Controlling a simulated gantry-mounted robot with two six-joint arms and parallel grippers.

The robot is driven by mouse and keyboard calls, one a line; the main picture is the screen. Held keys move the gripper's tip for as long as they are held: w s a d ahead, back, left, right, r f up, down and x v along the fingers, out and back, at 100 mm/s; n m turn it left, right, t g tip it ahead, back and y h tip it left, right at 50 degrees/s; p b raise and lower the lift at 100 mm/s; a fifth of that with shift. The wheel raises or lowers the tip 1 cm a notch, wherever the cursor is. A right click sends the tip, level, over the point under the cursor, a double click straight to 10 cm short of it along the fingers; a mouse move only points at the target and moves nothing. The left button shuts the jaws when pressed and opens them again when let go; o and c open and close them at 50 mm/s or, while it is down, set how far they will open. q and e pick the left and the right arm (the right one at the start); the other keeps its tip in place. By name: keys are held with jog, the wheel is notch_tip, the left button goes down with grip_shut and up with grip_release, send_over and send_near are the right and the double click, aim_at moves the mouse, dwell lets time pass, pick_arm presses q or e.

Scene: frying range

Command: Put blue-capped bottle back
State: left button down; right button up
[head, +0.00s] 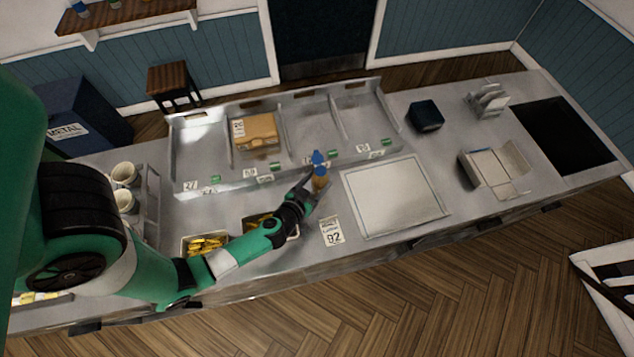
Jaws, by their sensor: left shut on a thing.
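A small bottle (320,181) with a blue cap (318,158) and an amber-brown body is upright over the counter, just in front of the divided metal rack. My left gripper (318,190) is shut on the bottle's lower body. The arm reaches in from the left. I cannot tell whether the bottle's base touches the counter. My right gripper is not in view.
The metal rack (205,176) has several bays with number tags; one holds a cardboard box (257,131). A pale square board (395,195) lies right of the bottle. A card marked 92 (332,232) and trays of yellow food (206,245) are nearby.

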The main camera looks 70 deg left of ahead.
pick_arm(q)
jog(key=shift+c, duration=0.2)
grip_release()
jog(key=shift+r, duration=0.1)
jog(key=shift+s+d+r, duration=0.15)
jog(key=shift+d, duration=0.05)
jog(key=p+v, duration=0.1)
jog(key=v, duration=1)
jog(key=shift+s+p, duration=0.25)
jog(key=shift+p, duration=0.1)
jog(key=shift+d, duration=0.1)
